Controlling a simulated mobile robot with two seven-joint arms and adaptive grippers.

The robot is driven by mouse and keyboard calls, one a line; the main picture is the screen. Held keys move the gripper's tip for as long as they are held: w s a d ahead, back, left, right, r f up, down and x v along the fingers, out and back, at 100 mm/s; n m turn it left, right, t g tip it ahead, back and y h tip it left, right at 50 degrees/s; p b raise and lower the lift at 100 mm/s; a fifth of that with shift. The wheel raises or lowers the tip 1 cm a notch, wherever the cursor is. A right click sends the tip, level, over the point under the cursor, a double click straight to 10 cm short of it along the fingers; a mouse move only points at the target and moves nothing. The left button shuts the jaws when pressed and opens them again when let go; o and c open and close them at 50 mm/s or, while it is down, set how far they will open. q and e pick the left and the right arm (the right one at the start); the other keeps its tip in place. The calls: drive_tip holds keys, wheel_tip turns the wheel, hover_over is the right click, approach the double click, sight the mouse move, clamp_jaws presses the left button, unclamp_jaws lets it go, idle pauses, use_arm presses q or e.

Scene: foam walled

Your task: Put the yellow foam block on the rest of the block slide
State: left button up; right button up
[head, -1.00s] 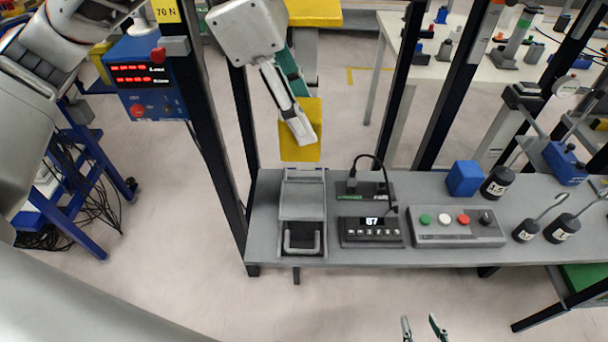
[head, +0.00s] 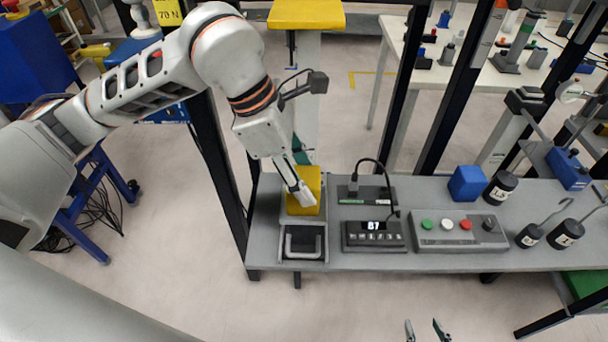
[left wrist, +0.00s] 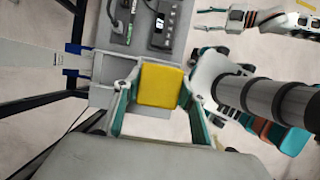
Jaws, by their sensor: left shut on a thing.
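The yellow foam block (head: 312,207) is at the back part of the grey block slide (head: 325,240), covering its rest in the head view. I cannot tell whether the block touches the rest or is just above it. My left gripper (head: 303,192) is shut on the block, reaching from behind. In the left wrist view the block (left wrist: 161,85) sits between the two green-lined fingers of my left gripper (left wrist: 161,98). The slide's dark recess and grey handle (head: 303,252) show in front of the block. My right gripper (head: 426,331) is at the bottom edge, its fingertips apart, with nothing seen between them.
Right of the slide are a display box (head: 373,234), a cabled box (head: 365,194) and a button panel (head: 458,231). A blue cube (head: 466,183) and black weights (head: 500,186) stand further right. A dark frame post (head: 222,160) rises close on the left.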

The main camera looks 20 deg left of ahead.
use_arm(q)
drive_tip(key=shift+f, duration=0.1)
drive_tip(key=o, duration=1.1)
